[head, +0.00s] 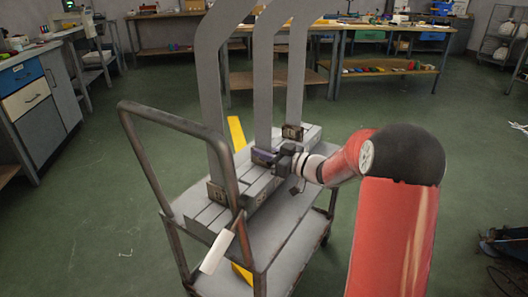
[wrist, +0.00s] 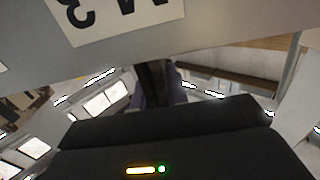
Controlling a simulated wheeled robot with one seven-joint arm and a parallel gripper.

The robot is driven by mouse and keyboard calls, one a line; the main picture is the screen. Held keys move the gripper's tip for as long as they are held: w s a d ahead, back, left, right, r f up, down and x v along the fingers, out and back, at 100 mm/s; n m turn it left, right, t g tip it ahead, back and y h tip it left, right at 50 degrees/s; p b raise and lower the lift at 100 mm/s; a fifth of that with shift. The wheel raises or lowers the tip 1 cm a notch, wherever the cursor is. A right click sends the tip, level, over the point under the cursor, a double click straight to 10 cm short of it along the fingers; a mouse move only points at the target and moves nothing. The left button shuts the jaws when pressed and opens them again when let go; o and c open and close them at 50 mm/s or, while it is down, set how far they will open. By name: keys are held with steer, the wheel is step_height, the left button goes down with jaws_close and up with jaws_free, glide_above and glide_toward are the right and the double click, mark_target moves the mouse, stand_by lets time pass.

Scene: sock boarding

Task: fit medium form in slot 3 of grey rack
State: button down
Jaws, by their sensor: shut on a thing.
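The grey rack (head: 205,214) lies along the top of a cart as a low block with long grooves. Three tall, flat grey forms with bent tops stand at it: a left one (head: 213,100), a middle one (head: 263,80) and a right one (head: 296,75). My gripper (head: 280,160) is shut on the purple foot (head: 262,157) of the middle form, from its right side. That form looks upright, its foot at about rack height; whether it is seated in a slot I cannot tell. In the wrist view, a grey surface bears an upside-down, cut-off label (wrist: 105,15) with an M and a 3.
The cart's bent handle (head: 150,160) rises at the left front, and a white tag (head: 217,252) hangs near it. Workbenches (head: 385,72) stand at the back. The green floor around the cart is mostly clear.

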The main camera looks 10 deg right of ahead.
steer(key=shift+f, duration=0.1)
steer(key=c, duration=1.3)
jaws_free()
steer(key=v, duration=0.7)
steer(key=shift+s+d, duration=0.3)
